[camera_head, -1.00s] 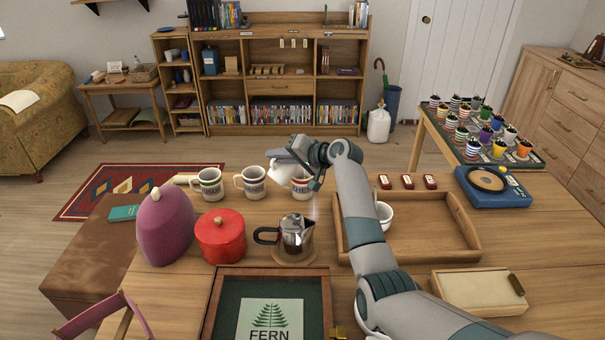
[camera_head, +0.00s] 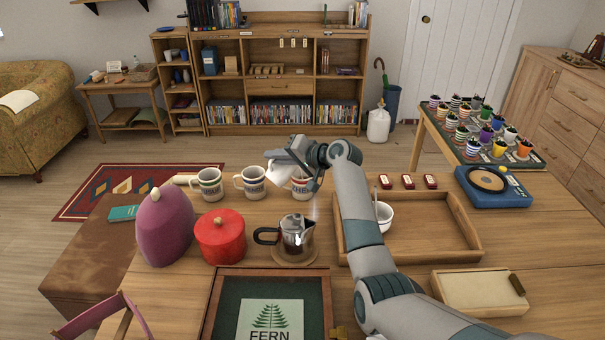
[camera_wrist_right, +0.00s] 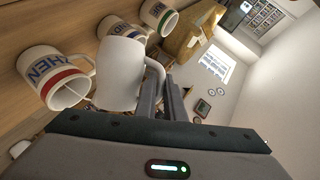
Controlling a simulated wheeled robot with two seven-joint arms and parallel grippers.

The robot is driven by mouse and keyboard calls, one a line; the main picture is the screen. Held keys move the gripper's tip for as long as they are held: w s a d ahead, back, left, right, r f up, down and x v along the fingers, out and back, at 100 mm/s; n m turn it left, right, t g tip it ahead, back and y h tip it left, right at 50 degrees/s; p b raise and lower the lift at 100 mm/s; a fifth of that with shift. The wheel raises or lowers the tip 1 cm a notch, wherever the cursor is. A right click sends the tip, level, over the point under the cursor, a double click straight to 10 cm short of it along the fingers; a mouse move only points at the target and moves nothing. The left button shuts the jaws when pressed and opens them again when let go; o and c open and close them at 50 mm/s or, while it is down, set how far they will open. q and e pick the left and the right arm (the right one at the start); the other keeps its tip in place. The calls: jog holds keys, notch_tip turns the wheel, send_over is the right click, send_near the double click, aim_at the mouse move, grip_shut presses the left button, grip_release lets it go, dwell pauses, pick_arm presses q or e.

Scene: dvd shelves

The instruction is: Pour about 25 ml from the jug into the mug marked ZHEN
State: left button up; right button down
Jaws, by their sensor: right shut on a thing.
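My right gripper (camera_head: 312,170) is shut on the handle of the white jug (camera_head: 280,160), above the table's back edge. The jug also shows in the right wrist view (camera_wrist_right: 119,74), with its handle between the fingers (camera_wrist_right: 168,98). The mug marked ZHEN (camera_wrist_right: 52,80) stands beside the jug in that view, with a red band. In the head view this mug (camera_head: 301,187) is the rightmost in a row, just below the jug and gripper, which partly cover it. My left gripper is out of view.
Two other mugs, one green-banded (camera_head: 209,186) and one blue-banded (camera_head: 251,184), stand left of it. A metal coffee pot (camera_head: 294,234), red pot (camera_head: 220,238) and purple cosy (camera_head: 165,228) stand in front. A wooden tray (camera_head: 462,222) lies to the right.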

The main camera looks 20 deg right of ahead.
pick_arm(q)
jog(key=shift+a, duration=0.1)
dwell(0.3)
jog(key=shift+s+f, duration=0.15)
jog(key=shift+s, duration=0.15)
pick_arm(e)
jog(key=shift+d, duration=0.1)
